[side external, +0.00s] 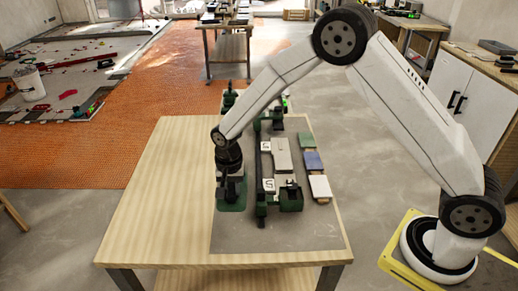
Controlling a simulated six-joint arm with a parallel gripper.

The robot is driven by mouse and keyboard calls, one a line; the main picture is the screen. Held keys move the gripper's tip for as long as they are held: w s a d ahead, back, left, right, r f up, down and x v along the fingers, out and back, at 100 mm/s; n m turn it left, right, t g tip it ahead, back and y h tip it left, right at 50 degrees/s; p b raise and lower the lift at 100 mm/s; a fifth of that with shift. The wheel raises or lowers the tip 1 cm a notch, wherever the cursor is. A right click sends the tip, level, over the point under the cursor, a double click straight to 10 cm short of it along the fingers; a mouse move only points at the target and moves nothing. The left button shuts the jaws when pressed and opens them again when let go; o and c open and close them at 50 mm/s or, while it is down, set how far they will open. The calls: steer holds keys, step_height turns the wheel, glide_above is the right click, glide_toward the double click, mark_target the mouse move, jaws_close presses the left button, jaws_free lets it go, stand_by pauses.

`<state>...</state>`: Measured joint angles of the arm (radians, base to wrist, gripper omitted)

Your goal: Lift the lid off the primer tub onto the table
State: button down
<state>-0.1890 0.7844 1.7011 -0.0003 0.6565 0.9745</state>
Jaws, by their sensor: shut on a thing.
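My gripper (231,192) points straight down over the left edge of the grey mat on the wooden table. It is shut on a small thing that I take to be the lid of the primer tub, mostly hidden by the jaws. A dark green base (232,208) shows directly below and around the fingertips. I cannot make out the tub itself or tell whether the lid is clear of it.
Right of my gripper, on the grey mat (275,237), stands a green and black fixture (290,200) with white marked blocks and a grey tile (281,155). Blue (313,161) and white (320,187) pieces lie further right. The table's left side (160,210) is bare wood.

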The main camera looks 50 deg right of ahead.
steer(key=shift+s+a+f, duration=0.1)
steer(key=shift+s+a, duration=0.25)
steer(key=shift+s, duration=0.1)
steer(key=shift+f, duration=0.1)
steer(key=shift+f, duration=2.9)
steer(key=shift+f, duration=1.55)
steer(key=shift+c, duration=0.3)
jaws_free()
steer(key=shift+r, duration=0.15)
steer(key=shift+r, duration=3.9)
